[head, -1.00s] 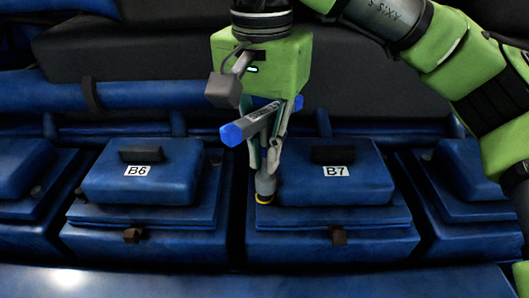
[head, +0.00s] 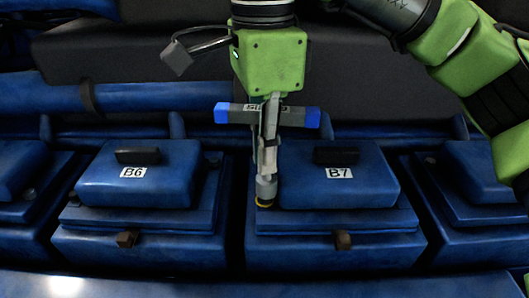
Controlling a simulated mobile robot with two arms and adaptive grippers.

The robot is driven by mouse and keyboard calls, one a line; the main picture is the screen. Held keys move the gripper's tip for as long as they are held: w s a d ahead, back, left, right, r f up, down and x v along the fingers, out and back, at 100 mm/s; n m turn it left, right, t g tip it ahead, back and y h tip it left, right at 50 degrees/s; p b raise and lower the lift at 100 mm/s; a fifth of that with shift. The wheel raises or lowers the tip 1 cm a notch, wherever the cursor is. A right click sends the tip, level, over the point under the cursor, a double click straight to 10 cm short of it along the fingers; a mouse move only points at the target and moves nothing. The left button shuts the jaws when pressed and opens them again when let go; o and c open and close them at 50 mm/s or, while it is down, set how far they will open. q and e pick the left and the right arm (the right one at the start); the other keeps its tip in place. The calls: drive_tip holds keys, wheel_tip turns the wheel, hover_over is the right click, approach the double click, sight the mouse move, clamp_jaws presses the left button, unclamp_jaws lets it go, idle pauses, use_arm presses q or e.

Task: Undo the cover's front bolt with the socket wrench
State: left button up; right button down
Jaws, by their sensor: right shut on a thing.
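My right gripper (head: 268,150) points down and is shut on the socket wrench (head: 298,116). The wrench has a grey T-handle with blue ends, and the handle lies roughly level across the view. Its grey socket end (head: 265,188), with a yellow ring at the bottom, stands upright at the left edge of the B7 cover (head: 345,188). The bolt under the socket is hidden. A brown bolt or latch (head: 342,240) sits at the front of the B7 housing. My left gripper is not in view.
The B6 cover (head: 137,190) stands to the left, past a dark gap. It has a black handle (head: 138,156) and a brown front bolt or latch (head: 126,239). B7 has a similar black handle (head: 336,156). More blue covers flank both sides, and blue pipes run behind.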

drive_tip(key=m+b, duration=0.1)
drive_tip(key=m, duration=0.3)
drive_tip(key=m+b, duration=0.1)
drive_tip(key=m, duration=0.3)
drive_tip(key=shift+m, duration=0.7)
drive_tip(key=shift+a, duration=0.1)
